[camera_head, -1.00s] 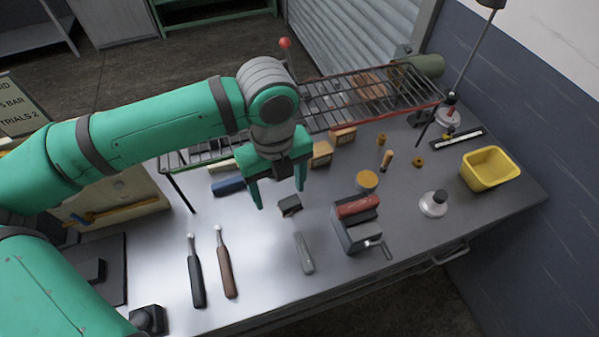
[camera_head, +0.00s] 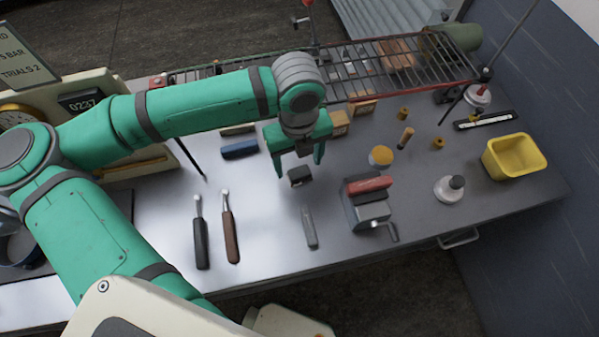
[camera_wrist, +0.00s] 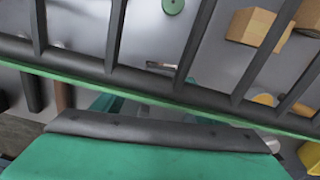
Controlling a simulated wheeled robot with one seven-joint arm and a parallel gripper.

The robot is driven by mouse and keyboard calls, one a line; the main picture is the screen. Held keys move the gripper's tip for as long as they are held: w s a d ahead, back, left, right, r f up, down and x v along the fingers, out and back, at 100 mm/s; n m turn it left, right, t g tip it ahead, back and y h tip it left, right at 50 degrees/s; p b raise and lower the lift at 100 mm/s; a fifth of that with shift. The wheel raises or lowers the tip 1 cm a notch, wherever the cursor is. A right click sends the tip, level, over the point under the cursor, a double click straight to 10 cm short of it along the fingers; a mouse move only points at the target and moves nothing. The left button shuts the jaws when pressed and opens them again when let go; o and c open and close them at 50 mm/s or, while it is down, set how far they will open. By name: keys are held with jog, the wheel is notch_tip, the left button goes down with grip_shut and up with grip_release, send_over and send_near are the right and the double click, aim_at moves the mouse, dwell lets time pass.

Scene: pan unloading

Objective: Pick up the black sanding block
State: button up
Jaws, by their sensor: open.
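A small black block (camera_head: 299,176), which I take to be the sanding block, lies on the grey workbench (camera_head: 262,190) in the head view. My gripper (camera_head: 299,169) points down with its two green fingers spread, one to each side of the block in the picture. The fingers are empty. I cannot tell how far above the block the fingertips are. In the wrist view, dark bars and a green part fill much of the picture, and I cannot make out the block there.
A wire rack (camera_head: 400,68) stands along the back. Right of the block are a small vise-like device (camera_head: 368,203), a round yellow-topped tin (camera_head: 381,156) and a yellow bin (camera_head: 515,157). Two handled tools (camera_head: 200,235) and a grey bar (camera_head: 309,228) lie in front. A blue block (camera_head: 240,149) lies left.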

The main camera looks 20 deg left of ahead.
aim_at(301, 174)
jog(key=shift+f, duration=1.4)
jog(key=shift+c, duration=0.6)
jog(key=c, duration=1)
jog(key=shift+r, duration=0.1)
